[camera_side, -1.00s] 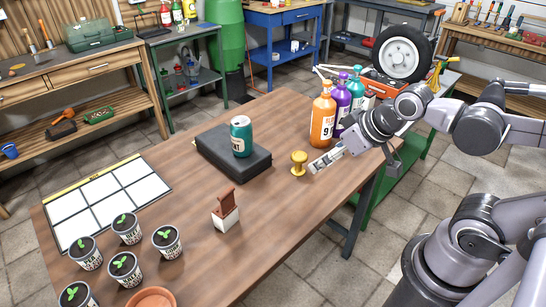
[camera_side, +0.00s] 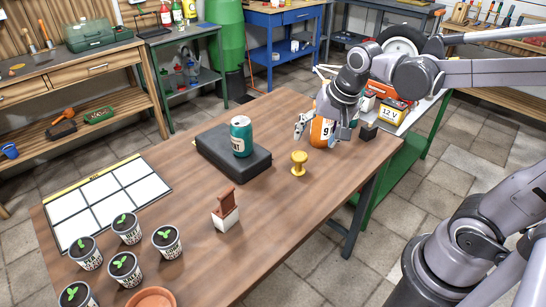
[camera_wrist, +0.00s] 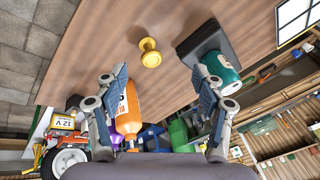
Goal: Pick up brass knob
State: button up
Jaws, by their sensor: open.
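The brass knob (camera_side: 299,163) stands upright on the wooden table, right of the black case. In the wrist view the knob (camera_wrist: 150,53) lies ahead of the fingertips, roughly between their lines. My gripper (camera_side: 323,128) is open and empty. It is above the table's back right part, up and right of the knob and apart from it. Both fingers of the gripper (camera_wrist: 160,74) show spread in the wrist view.
An orange bottle (camera_side: 320,132) stands behind my gripper, partly hidden by it. A teal can (camera_side: 241,136) rests on the black case (camera_side: 215,153). A brown-and-white stamp-like block (camera_side: 225,212) and several potted seedlings (camera_side: 127,229) stand nearer. The table around the knob is clear.

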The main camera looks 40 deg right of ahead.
jog(key=w+d+f+m+g, duration=0.2)
jog(key=w+d+f+m, duration=0.1)
jog(key=w+m, duration=0.4)
jog(key=m+g, duration=0.2)
jog(key=m, duration=0.6)
send_near(299, 164)
jog(key=shift+w+d+r, duration=0.15)
jog(key=shift+w+d, duration=0.45)
jog(key=shift+d, duration=0.05)
jog(key=shift+w+f, duration=0.1)
jog(key=shift+f, duration=0.5)
notch_tip(299, 164, down, 10)
jog(key=shift+a+r, duration=0.1)
jog(key=shift+a, duration=0.1)
jog(key=c, duration=1.4)
grip_shut()
